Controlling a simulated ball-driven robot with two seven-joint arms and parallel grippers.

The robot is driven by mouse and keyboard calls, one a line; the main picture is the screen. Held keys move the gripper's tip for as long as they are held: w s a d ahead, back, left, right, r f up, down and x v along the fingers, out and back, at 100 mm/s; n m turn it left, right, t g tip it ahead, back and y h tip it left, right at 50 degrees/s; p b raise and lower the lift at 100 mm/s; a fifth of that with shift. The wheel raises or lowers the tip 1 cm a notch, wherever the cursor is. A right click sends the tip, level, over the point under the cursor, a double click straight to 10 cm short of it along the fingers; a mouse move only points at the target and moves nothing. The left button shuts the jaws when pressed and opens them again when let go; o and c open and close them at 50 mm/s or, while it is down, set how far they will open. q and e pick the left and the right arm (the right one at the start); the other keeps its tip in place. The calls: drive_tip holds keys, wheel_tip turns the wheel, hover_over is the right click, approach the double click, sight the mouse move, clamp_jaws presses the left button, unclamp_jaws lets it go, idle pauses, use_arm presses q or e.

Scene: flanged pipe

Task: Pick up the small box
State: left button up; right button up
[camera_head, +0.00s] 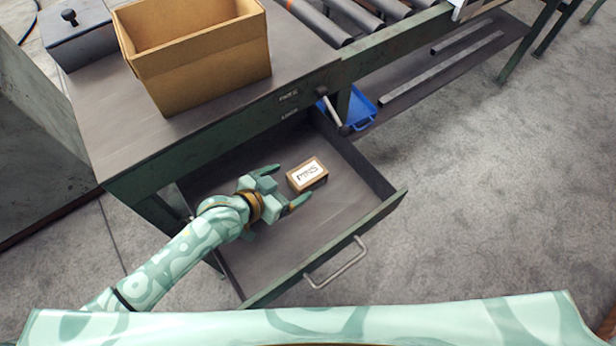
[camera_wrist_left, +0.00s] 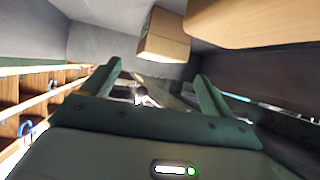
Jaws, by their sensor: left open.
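The small box (camera_head: 307,174) is brown with a white label reading "PINS" on top. It lies in the open drawer (camera_head: 345,205) under the bench in the head view. My left gripper (camera_head: 290,182) is open and empty, low over the drawer at the left of the box. Its fingers point toward the box, with the fingertips close to its near left side. In the left wrist view, a brown box (camera_wrist_left: 165,35) shows beyond the open fingers (camera_wrist_left: 156,75); no label is visible on it there. My right gripper is not in view.
A large open cardboard box (camera_head: 205,75) stands on the bench top above the drawer. The drawer's walls and its front with a handle (camera_head: 337,264) surround the space. A blue bin (camera_head: 352,108) sits behind the drawer. Grey floor to the right is clear.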

sight(305, 175)
use_arm(q)
drive_tip(key=b+x, duration=0.2)
drive_tip(key=x, duration=0.3)
drive_tip(key=shift+d+f+b, duration=0.2)
drive_tip(key=shift+d+b, duration=0.05)
drive_tip(key=shift+b, duration=0.05)
drive_tip(key=shift+w+d, duration=0.25)
drive_tip(key=shift+r, duration=0.1)
drive_tip(key=shift+c, duration=0.7)
drive_tip(key=c, duration=1.3)
